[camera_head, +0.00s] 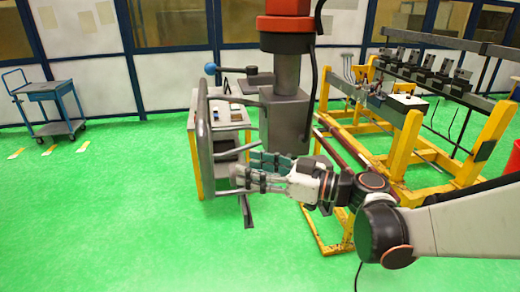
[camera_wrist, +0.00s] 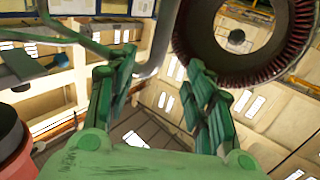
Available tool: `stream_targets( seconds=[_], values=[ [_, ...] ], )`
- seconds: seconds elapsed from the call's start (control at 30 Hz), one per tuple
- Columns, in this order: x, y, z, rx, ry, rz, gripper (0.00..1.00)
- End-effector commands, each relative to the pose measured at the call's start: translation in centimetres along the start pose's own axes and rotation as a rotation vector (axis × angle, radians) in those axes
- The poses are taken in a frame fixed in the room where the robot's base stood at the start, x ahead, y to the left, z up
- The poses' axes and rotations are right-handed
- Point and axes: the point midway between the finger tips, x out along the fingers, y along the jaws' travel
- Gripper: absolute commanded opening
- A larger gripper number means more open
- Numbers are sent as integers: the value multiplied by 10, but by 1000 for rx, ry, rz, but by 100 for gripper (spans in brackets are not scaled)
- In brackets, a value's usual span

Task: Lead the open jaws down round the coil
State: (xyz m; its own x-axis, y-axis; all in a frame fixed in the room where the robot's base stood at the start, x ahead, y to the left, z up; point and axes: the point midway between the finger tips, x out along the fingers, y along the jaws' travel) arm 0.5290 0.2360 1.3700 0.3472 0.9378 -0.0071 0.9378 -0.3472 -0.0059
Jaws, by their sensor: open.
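My gripper (camera_head: 246,170) reaches left from the arm in the head view, roughly level, in front of a grey machine column. I cannot pick out a separate coil for sure. Bent grey bars (camera_head: 204,140) stand beside the fingertips in the head view; whether they touch is unclear.
A grey column with a red top (camera_head: 287,25) stands behind my gripper. A yellow-legged cabinet (camera_head: 222,118) is behind the bars. A yellow frame (camera_head: 405,145) stands at the right. A blue cart (camera_head: 50,100) is far left. The green floor (camera_head: 100,220) at left is clear.

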Motion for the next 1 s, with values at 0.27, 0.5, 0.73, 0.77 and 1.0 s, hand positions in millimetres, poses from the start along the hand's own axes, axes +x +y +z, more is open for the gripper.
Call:
stream_targets(
  seconds=[0.27,0.5,0.73,0.77,1.0],
  values=[
    [27,-1,-1,-7,8,-6,48],
    [70,0,-1,-6,7,-5,48],
    [109,-1,-2,-5,7,-5,48],
    [114,-1,-2,-5,7,-5,48],
    [135,0,-2,-5,7,-2,48]
  ],
)
